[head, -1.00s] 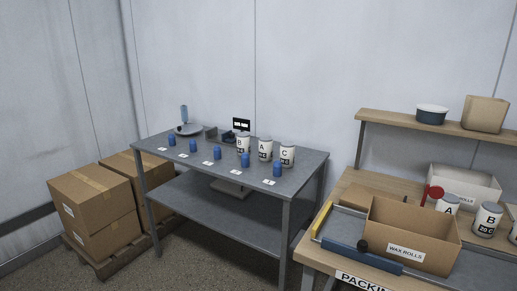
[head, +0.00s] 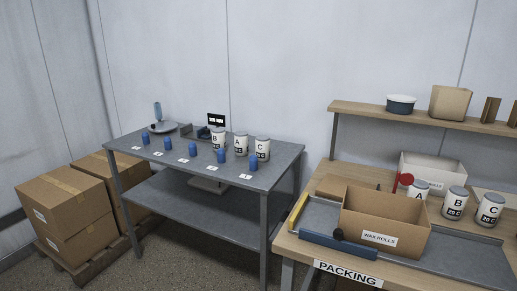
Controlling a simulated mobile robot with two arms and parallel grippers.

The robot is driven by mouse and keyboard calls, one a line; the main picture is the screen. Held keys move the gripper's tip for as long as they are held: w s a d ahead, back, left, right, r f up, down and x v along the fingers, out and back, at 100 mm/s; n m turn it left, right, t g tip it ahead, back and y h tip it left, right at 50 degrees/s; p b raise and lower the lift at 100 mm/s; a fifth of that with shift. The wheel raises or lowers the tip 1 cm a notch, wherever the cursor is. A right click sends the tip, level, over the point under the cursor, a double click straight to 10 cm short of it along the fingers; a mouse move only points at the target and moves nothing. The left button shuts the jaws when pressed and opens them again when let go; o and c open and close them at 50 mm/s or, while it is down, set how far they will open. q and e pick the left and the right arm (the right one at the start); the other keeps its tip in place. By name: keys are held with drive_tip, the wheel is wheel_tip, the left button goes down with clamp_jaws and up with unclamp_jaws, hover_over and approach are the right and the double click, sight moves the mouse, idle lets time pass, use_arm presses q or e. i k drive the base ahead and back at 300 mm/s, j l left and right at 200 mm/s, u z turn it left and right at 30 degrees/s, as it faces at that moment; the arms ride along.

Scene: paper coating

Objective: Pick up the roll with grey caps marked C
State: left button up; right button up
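A white roll with a grey cap marked C (head: 262,148) stands upright near the right end of the grey table. Rolls marked A (head: 240,144) and B (head: 218,138) stand to its left. Another white cylinder with a grey top marked C (head: 489,210) stands on the packing bench at the right, beside ones marked B (head: 454,203) and A (head: 419,189); the A one is partly hidden by the box. Neither of my grippers is in view.
The grey table (head: 200,181) also carries several small blue cylinders in a row with white tags, and a scale (head: 163,127). An open WAX ROLLS box (head: 378,220) sits on the packing bench (head: 330,272). Cartons (head: 68,208) stand at left. Floor shows between table and bench.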

sight(490, 206)
drive_tip(key=z, duration=1.65)
